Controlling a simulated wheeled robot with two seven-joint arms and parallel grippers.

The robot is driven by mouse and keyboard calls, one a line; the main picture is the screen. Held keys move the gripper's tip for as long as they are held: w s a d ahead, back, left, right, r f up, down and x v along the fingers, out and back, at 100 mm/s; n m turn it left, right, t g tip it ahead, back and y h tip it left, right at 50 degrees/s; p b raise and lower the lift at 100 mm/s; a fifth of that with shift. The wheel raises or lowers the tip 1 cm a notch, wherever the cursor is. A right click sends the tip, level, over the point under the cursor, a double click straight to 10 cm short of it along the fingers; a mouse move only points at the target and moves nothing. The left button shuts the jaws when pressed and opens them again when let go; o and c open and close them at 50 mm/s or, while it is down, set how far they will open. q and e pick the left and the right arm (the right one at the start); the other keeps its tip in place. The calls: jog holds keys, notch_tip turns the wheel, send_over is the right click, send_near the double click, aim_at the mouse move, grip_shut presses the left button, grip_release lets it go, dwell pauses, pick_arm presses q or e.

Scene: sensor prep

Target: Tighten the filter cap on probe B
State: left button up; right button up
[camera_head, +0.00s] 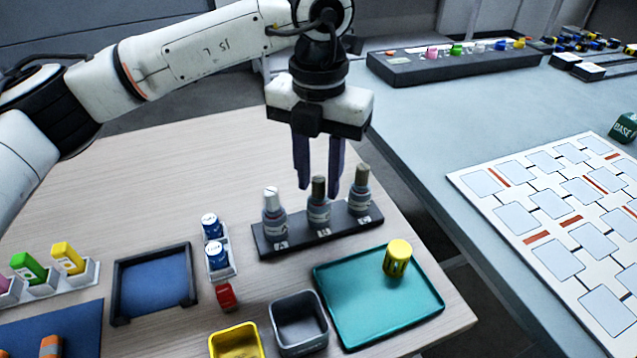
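Three bottle-like probes stand upright in a black rack (336,239) with small letter labels. The left probe (274,217) has a white cap. The middle probe, taken as probe B (319,211), has a brownish-grey cap (318,187). The right probe (360,197) has a similar cap. My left gripper (319,190) points down with its two dark fingers apart. In the picture the fingertips lie on either side of the middle cap, with gaps visible. I cannot tell whether they are level with it in depth. My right gripper is not in view.
A teal tray (345,322) holds a yellow slotted piece (397,258). Nearby are grey (299,341) and yellow (237,342) bins, blue-capped bottles (218,256), a red block (226,297) and a blue-floored tray (118,300). A grey table with a card board (553,259) stands at right.

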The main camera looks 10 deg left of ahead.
pick_arm(q)
jog(key=c, duration=0.6)
jog(key=m, duration=0.3)
jog(key=shift+m, duration=0.3)
jog(key=o, duration=0.6)
jog(key=o, duration=0.8)
jog(key=shift+r+p, duration=0.4)
jog(key=shift+r, duration=0.3)
